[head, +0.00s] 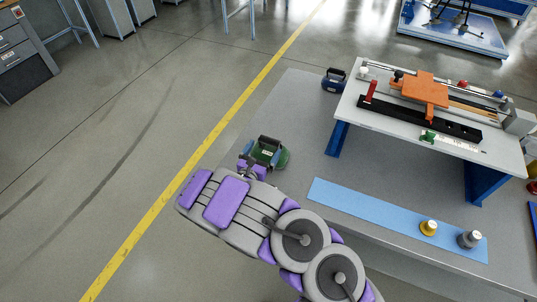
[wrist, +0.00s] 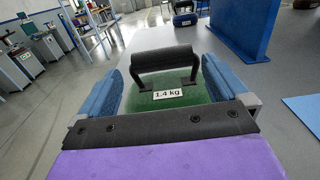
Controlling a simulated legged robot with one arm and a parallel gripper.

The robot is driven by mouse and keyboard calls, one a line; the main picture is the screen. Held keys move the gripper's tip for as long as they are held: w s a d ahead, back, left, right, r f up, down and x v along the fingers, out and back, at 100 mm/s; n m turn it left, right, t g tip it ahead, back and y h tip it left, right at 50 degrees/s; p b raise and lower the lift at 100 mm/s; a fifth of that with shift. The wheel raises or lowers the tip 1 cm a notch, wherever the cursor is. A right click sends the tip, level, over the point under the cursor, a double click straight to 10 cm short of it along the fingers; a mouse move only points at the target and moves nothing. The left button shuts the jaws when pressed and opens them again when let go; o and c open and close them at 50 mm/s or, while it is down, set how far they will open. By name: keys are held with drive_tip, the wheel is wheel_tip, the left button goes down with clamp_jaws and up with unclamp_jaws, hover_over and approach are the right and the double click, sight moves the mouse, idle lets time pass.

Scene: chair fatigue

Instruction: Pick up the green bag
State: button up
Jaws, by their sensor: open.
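The green bag (wrist: 185,95) is a green weight with a black handle and a "1.4 kg" label. It sits on the grey table near its left edge, and it also shows in the head view (head: 281,159). My gripper (wrist: 160,80) is open, with its blue fingers on either side of the bag, left and right of the handle. I cannot tell whether the fingers touch it. In the head view, my gripper (head: 263,153) partly covers the bag. The bag's lower part is hidden behind my gripper's body in the wrist view.
A raised white platform (head: 370,112) with blue legs carries an orange fixture (head: 425,90). A blue weight (head: 334,80) stands to its left. A blue mat (head: 370,210) bears a yellow weight (head: 428,228) and a grey weight (head: 469,239). The floor left of the table is clear.

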sight(270, 141)
drive_tip(key=x, duration=0.3)
drive_tip(key=b+x, duration=0.1)
drive_tip(key=x, duration=0.1)
drive_tip(key=shift+d+f, duration=0.2)
drive_tip(key=shift+d, duration=0.15)
drive_tip(key=shift+w+a, duration=0.1)
drive_tip(key=shift+w, duration=0.2)
drive_tip(key=shift+a, duration=0.1)
drive_tip(key=shift+a, duration=0.1)
drive_tip(key=shift+c, duration=0.8)
drive_tip(key=shift+r, duration=0.1)
drive_tip(key=c, duration=1.7)
